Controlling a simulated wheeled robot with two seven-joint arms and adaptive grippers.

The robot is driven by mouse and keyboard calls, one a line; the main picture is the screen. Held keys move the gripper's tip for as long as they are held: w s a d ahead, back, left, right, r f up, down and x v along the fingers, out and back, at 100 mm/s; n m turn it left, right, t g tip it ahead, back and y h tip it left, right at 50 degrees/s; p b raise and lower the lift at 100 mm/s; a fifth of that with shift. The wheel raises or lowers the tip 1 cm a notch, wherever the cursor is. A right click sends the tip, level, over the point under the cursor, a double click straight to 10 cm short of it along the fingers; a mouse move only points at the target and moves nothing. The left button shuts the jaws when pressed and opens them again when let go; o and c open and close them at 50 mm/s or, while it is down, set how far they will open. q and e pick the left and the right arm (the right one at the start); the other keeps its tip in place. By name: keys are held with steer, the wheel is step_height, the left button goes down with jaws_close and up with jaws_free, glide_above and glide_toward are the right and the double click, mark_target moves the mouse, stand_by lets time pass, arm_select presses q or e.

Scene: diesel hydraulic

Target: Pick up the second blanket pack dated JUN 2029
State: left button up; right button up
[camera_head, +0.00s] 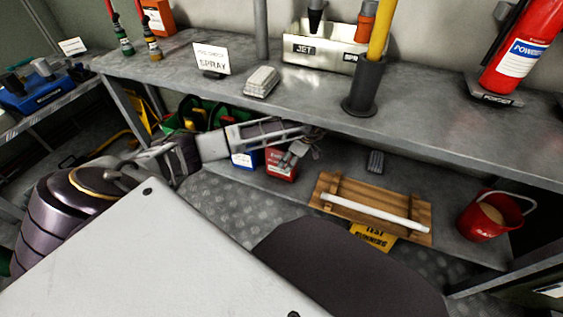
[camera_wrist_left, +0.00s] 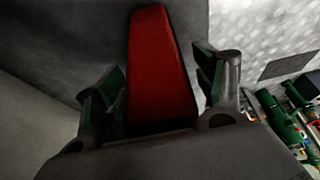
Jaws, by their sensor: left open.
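A red pack with a white label (camera_head: 281,172) stands on the lower shelf under the bench. A blue pack with a white label (camera_head: 245,160) stands just left of it. No date can be read on either. My left gripper (camera_head: 298,155) is at the top of the red pack, under the bench edge. In the left wrist view, the red pack (camera_wrist_left: 160,70) lies between the two spread fingers of my left gripper (camera_wrist_left: 163,85), with no clear grip on it. My right gripper does not show.
The bench top (camera_head: 430,100) overhangs the shelf closely. Left of the packs is a green crate (camera_head: 180,122). The shelf between packs and board is clear.

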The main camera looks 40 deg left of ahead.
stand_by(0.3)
arm_select(q)
steer(key=c, duration=1.5)
steer(key=shift+r, duration=0.3)
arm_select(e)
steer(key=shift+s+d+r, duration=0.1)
arm_select(q)
steer(key=s+d+p, duration=0.2)
steer(key=s+p, duration=0.1)
steer(key=s, duration=0.5)
steer(key=s+d+r+p, duration=0.1)
steer(key=s+d+p, duration=0.1)
steer(key=s, duration=0.7)
steer(key=shift+s+p, duration=0.25)
steer(key=shift+p, duration=0.65)
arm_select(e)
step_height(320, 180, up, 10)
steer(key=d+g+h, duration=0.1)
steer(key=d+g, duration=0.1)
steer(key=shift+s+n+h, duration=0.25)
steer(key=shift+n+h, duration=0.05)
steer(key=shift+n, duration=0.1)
arm_select(q)
steer(key=shift+d, duration=0.1)
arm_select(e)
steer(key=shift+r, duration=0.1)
